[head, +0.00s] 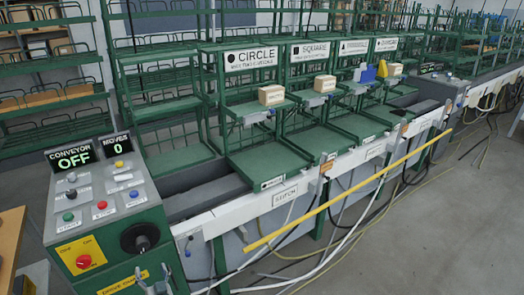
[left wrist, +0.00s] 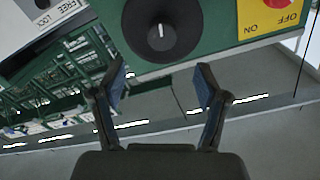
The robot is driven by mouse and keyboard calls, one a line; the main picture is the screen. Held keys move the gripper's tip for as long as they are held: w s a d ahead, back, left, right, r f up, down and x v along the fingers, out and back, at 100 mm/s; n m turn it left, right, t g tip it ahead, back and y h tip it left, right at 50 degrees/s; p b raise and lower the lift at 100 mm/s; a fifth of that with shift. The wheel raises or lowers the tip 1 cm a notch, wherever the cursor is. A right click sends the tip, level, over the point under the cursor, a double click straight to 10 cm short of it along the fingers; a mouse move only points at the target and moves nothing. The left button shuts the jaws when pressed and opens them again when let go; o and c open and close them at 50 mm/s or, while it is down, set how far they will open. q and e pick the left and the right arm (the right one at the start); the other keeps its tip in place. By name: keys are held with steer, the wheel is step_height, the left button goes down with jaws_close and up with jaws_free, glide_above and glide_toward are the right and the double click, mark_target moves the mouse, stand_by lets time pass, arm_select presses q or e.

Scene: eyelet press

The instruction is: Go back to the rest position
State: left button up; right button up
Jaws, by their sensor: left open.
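My left gripper (head: 155,282) shows at the bottom of the head view, in front of the green control box. In the left wrist view its two fingers (left wrist: 161,78) are spread with nothing between them. A black rotary knob (head: 140,238) is on the front of the box. In the left wrist view the knob (left wrist: 160,30) lies just beyond the fingertips, apart from them. My right gripper is in neither view.
The control panel (head: 103,190) has several buttons, a display reading CONVEYOR OFF (head: 72,158) and a red switch (head: 84,261) on yellow. Green stations with boxes (head: 271,95) line the conveyor. A yellow rail (head: 345,193) runs along its front. The floor (head: 420,235) at right is mostly clear, with cables.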

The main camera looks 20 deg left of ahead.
arm_select(q)
steer(key=s+d+f+m+g+h+p, duration=0.25)
steer(key=d+f+m+h+p, duration=0.5)
steer(key=d+f, duration=1.15)
steer(key=s+d+f+g+h+p, duration=0.1)
steer(key=s+d+f, duration=0.3)
steer(key=s, duration=0.5)
steer(key=s+d+f+g+h+p, duration=0.1)
steer(key=s+d+f+g+h, duration=0.2)
steer(key=s+f, duration=0.5)
steer(key=s+d+f+g+h+p, duration=0.1)
steer(key=s+d+f, duration=0.4)
steer(key=s, duration=0.6)
steer(key=shift+s+f+g+h, duration=0.45)
steer(key=shift+g+h, duration=0.3)
steer(key=shift+g, duration=0.5)
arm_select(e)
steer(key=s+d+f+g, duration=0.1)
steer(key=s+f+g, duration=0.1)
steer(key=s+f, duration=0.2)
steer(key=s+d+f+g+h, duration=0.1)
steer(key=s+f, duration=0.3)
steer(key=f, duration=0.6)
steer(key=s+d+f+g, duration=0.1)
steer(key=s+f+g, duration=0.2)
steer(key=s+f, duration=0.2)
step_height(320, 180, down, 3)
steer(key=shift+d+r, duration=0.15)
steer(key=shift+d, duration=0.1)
